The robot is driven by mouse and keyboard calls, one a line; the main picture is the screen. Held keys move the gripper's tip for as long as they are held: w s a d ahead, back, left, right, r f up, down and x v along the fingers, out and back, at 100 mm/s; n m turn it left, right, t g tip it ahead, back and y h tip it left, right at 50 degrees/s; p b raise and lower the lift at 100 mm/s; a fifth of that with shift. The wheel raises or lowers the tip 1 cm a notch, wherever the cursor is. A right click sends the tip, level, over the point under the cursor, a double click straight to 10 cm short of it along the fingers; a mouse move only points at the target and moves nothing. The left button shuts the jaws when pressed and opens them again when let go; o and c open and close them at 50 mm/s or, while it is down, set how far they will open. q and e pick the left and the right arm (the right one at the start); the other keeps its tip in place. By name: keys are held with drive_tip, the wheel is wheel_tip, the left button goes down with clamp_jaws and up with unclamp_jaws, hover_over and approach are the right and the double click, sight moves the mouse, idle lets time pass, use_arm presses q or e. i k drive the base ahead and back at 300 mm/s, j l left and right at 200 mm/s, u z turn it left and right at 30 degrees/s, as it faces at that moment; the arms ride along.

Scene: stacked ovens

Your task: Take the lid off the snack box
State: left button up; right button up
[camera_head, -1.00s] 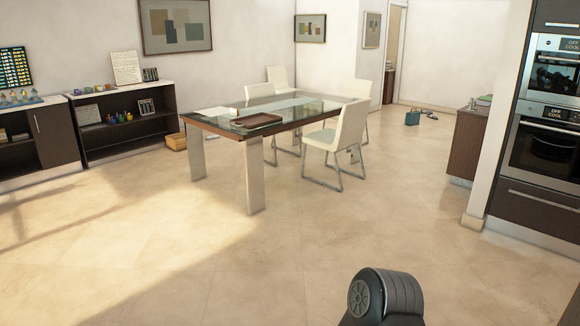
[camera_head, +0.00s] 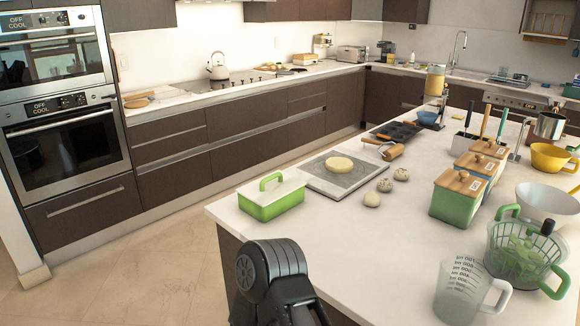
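A green box (camera_head: 258,210) with a white lid (camera_head: 288,187) stands at the near left corner of the island counter. It looks like the snack box. The lid lies on top of the box and has a green arched handle (camera_head: 270,180). A dark link of my own arm shows at the bottom, in front of the counter's edge. Neither of my grippers is in view.
Ovens (camera_head: 65,145) stand at the left. Floor (camera_head: 160,265) is clear before them.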

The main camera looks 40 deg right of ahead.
sight(266, 190)
drive_tip(key=i+z, duration=0.45)
drive_tip(key=i, duration=0.55)
